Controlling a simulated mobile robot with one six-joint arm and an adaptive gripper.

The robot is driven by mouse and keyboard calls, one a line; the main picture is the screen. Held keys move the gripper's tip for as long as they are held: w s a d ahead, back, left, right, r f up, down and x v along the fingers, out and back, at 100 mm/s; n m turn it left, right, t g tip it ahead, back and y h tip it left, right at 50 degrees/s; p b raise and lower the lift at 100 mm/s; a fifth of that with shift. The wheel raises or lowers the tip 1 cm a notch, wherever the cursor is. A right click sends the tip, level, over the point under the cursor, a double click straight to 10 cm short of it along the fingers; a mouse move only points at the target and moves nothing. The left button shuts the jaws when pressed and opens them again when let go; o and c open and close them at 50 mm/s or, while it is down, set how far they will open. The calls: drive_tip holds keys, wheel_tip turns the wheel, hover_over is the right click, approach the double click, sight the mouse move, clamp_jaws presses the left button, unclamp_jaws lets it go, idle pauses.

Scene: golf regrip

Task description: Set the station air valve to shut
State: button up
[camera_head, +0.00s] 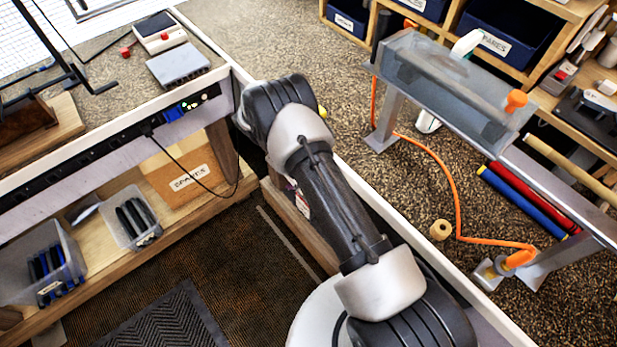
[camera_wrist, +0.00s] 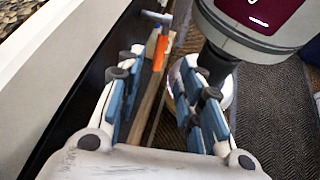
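My gripper (camera_wrist: 163,98) shows in the wrist view with its two blue-padded fingers spread apart and nothing between the pads. Beyond the fingertips is an orange-handled part (camera_wrist: 159,52) with a grey crosspiece (camera_wrist: 156,17), beside a wooden strip; I cannot tell whether it is the air valve. In the head view my gripper is hidden behind my arm. There an orange hose (camera_head: 452,185) runs from the grey trough down to an orange fitting (camera_head: 519,258) by the stand's foot. I cannot identify the valve or its setting for certain.
The grey trough (camera_head: 440,80) stands on metal legs on the right bench, with an orange knob (camera_head: 515,101). Red (camera_head: 533,196) and blue (camera_head: 523,202) rods lie below it. The bench's white edge (camera_head: 450,282) runs close beside my arm. Bins (camera_head: 133,218) fill the lower left shelf.

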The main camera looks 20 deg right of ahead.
drive_tip(key=shift+v, duration=1.85)
drive_tip(key=shift+c, duration=0.4)
drive_tip(key=shift+d+r+t+p, duration=0.2)
drive_tip(key=shift+r+t+p, duration=0.1)
drive_tip(key=shift+r+t, duration=0.1)
drive_tip(key=shift+c, duration=1.3)
drive_tip(key=r+t+y+p, duration=0.1)
drive_tip(key=t, duration=0.1)
drive_tip(key=s+r+t+y+p, duration=0.1)
drive_tip(key=r+t, duration=0.1)
drive_tip(key=r+t+y+p, duration=0.1)
drive_tip(key=r+t+p, duration=0.1)
drive_tip(key=shift+s+d+r+n+y, duration=0.15)
drive_tip(key=shift+s+d+n+y, duration=0.15)
drive_tip(key=shift+s+y, duration=0.1)
clamp_jaws()
drive_tip(key=s+d+f+b, duration=0.2)
drive_tip(key=f, duration=0.3)
drive_tip(key=s+d+f+t+b, duration=0.1)
drive_tip(key=s+d+f+b, duration=0.1)
drive_tip(key=f, duration=0.4)
drive_tip(key=shift+s+y, duration=0.3)
drive_tip(key=shift+s, duration=0.3)
